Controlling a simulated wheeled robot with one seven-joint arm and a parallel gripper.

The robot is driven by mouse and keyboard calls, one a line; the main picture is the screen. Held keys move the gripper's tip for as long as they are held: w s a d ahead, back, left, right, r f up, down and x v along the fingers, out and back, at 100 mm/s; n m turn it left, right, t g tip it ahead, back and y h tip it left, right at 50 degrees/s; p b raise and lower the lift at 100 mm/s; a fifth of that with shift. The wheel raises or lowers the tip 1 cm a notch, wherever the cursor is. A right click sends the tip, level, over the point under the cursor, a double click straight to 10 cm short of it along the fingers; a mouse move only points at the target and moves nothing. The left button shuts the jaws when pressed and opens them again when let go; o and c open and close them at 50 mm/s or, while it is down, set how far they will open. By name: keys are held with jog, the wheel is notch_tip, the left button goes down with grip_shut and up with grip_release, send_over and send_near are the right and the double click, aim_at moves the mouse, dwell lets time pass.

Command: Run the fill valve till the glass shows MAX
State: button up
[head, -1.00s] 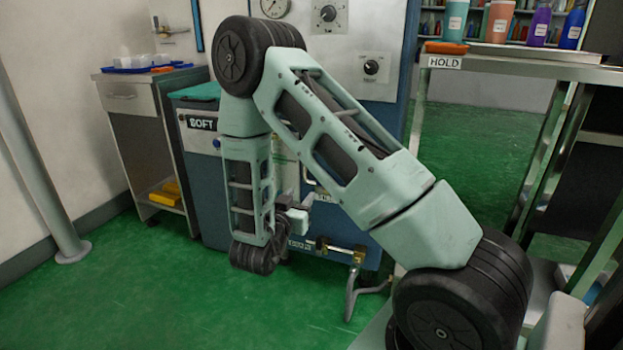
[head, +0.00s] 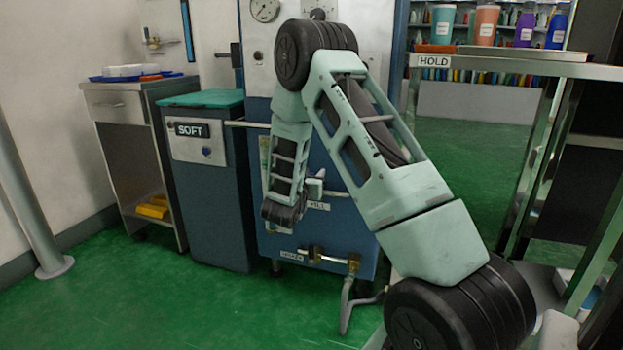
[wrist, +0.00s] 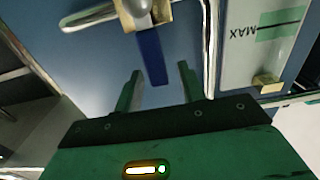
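In the wrist view, my gripper (wrist: 160,70) is open, its two green fingers apart. A blue lever (wrist: 151,55) hangs from a brass valve body (wrist: 142,12), and its free end appears between the fingers, touching neither; I cannot tell the depth. The level glass panel (wrist: 264,45) is at the right, with MAX upside down beside a green band crossed by a dark line. The liquid level is not clear. In the head view, a FILL label (head: 318,205) shows beside my wrist on the blue machine (head: 340,235); my arm hides the fill valve.
A lower brass valve (head: 330,258) sits beside a label at the machine's foot. A SOFT bin (head: 210,190) stands left of the machine. A HOLD table (head: 480,66) with several bottles stands at right. A silvery bar (wrist: 208,45) runs between lever and glass.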

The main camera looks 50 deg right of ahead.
jog(key=shift+d, duration=0.1)
grip_shut()
jog(key=shift+s, duration=0.1)
jog(key=shift+s+d+f+m+b, duration=0.35)
jog(key=shift+s+m+b, duration=0.5)
jog(key=shift+m, duration=0.6)
jog(key=shift+s+d+f+m+b, duration=0.35)
jog(key=shift+s+m+b, duration=0.45)
jog(key=shift+m, duration=0.6)
jog(key=shift+s+d+f+m+b, duration=0.25)
jog(key=shift+s+f+m+b, duration=0.3)
jog(key=shift+m+b, duration=0.7)
jog(key=shift+s+r+m, duration=0.1)
jog(key=shift+m, duration=0.2)
grip_release()
